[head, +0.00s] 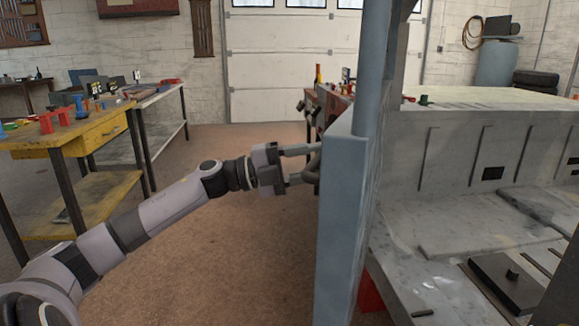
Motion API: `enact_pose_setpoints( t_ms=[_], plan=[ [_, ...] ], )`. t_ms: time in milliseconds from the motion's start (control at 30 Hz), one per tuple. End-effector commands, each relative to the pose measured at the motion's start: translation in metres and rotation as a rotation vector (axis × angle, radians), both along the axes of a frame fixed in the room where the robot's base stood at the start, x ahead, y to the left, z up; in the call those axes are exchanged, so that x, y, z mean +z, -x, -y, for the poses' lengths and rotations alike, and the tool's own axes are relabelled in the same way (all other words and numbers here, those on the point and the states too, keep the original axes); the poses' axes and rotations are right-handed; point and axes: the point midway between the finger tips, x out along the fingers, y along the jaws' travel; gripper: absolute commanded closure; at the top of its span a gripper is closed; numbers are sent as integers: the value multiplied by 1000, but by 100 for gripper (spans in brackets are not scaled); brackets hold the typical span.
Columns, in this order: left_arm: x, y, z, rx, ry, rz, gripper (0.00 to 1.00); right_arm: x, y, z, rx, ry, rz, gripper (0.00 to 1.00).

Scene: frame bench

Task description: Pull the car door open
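The car door (343,220) is a blue-grey panel with a window frame post rising from it. It is seen nearly edge-on in the middle of the head view. A dark curved handle (314,167) sticks out from its left face. My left gripper (303,165) reaches in from the left at handle height. Its two fingers are spread apart, one above the other, with their tips at the handle. Whether they touch it I cannot tell. My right gripper is not in view.
A yellow-topped workbench (85,135) with tools stands at the left. A cluttered bench (325,105) stands behind the door. The brown floor (235,270) left of the door is clear.

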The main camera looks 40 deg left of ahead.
Motion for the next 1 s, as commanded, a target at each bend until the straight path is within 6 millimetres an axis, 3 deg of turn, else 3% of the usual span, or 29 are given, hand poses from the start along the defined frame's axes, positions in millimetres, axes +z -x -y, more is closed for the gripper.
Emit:
enact_pose_setpoints(
  t_ms=[500,1000],
  plan=[
    [-9,35,-33,2,-1,-2,54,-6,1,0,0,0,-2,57],
    [-10,41,-39,2,-1,0,54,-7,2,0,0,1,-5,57]
  ],
)
